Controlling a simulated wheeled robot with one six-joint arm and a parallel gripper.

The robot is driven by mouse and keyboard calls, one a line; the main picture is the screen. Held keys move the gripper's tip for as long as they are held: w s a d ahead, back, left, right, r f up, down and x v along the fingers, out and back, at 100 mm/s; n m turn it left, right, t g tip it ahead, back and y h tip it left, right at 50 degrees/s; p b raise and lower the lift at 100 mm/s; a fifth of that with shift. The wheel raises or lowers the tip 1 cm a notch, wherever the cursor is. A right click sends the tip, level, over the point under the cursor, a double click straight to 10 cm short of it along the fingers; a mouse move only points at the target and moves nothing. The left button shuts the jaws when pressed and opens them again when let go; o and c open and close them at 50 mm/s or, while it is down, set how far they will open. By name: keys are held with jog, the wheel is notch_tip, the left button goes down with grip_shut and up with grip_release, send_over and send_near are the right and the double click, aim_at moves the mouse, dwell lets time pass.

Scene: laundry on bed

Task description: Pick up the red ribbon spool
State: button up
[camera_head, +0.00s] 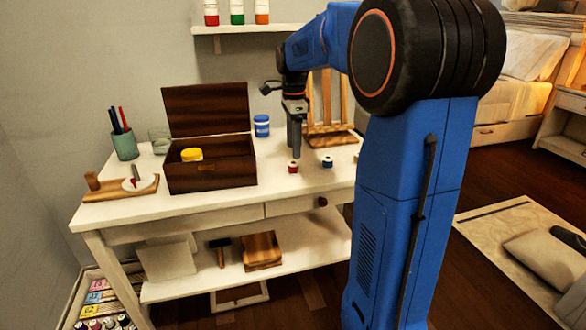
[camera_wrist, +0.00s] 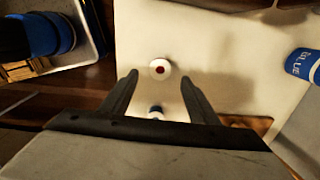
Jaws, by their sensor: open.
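The red ribbon spool (camera_head: 293,167) stands on the white table near its front edge. In the wrist view the red spool (camera_wrist: 160,69) shows as a white disc with a red centre, just beyond and between the fingertips. My gripper (camera_head: 294,148) points down above the spool, its fingers apart. In the wrist view my gripper (camera_wrist: 159,80) is open, with nothing held between its fingers. I cannot tell the exact height gap to the spool.
A blue jar (camera_head: 262,126), an open wooden box (camera_head: 212,173) and a wooden rack (camera_head: 331,130) stand around. Bare tabletop lies in front of the box.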

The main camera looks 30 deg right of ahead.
aim_at(293, 167)
jog(key=shift+a+f, duration=0.1)
jog(key=shift+f, duration=2.9)
jog(key=c, duration=1.1)
